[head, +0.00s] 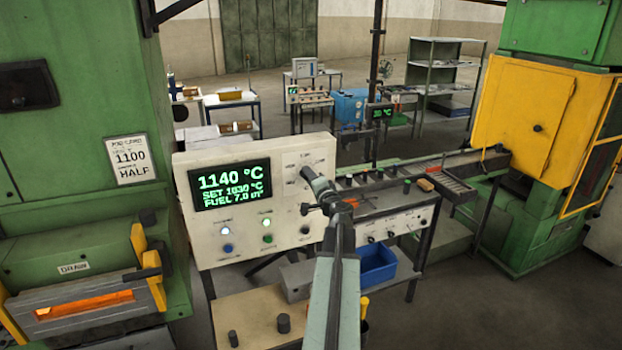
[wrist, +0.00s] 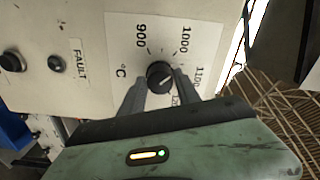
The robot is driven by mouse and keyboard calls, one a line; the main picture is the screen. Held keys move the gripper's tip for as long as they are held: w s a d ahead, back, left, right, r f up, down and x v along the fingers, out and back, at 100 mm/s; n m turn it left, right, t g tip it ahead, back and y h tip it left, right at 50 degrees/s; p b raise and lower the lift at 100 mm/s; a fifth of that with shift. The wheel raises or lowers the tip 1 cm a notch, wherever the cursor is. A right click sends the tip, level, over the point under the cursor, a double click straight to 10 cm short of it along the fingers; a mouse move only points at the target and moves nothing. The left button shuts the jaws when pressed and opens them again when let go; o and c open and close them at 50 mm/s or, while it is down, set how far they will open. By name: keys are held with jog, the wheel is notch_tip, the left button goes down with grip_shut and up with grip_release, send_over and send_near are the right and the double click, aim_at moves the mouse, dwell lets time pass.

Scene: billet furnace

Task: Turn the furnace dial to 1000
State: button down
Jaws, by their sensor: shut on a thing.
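The furnace dial (wrist: 160,75) is a round black knob on a white scale plate marked 900, 1000, 1100 and a partly covered number. Its pale pointer line slants toward the upper right, roughly between 1000 and 1100. My gripper (wrist: 159,84) has a finger on either side of the knob and is shut on it. In the head view my gripper (head: 309,176) is against the right part of the control panel (head: 290,215) and hides the knob. The panel's display (head: 230,187) shows 1140 °C, with SET 1030 °C in smaller green figures.
Lit buttons sit below the display. A FAULT lamp (wrist: 56,63) is left of the dial plate in the wrist view. The green furnace (head: 80,120) with a glowing slot stands left. A blue bin (head: 376,264) and a yellow-guarded machine (head: 520,115) are right.

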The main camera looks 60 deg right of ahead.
jog(key=shift+n, duration=1)
jog(key=c, duration=0.9)
grip_release()
jog(key=shift+o, duration=0.2)
jog(key=shift+s, duration=0.1)
jog(key=v, duration=0.7)
jog(key=shift+s+a, duration=0.2)
jog(key=shift+a, duration=0.05)
